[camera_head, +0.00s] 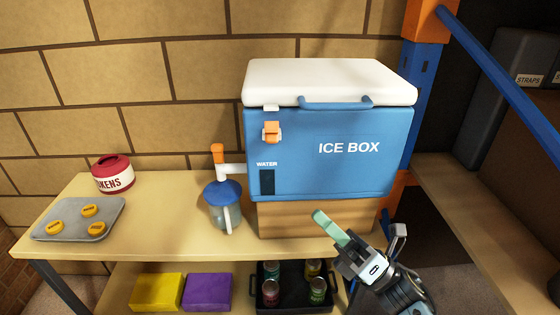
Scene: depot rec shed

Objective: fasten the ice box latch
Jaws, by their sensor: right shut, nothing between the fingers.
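The blue ice box (320,155) stands on a wooden block on the table, with its white lid (330,80) down. The orange latch (271,132) is on the upper left of its front face. A small white catch (271,107) sits at the lid's edge above it, and a gap shows between the two. My right gripper (321,217) has pale green fingers, shut and empty, in front of the wooden block. It is below and to the right of the latch, apart from it. My left gripper is not in view.
A jug with a blue lid (223,192) stands under the box's orange-handled tap (218,154). A red and white tin (113,174) and a grey tray (79,219) with yellow tokens are at the left. Blue and orange rack posts (421,80) rise behind the box on the right.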

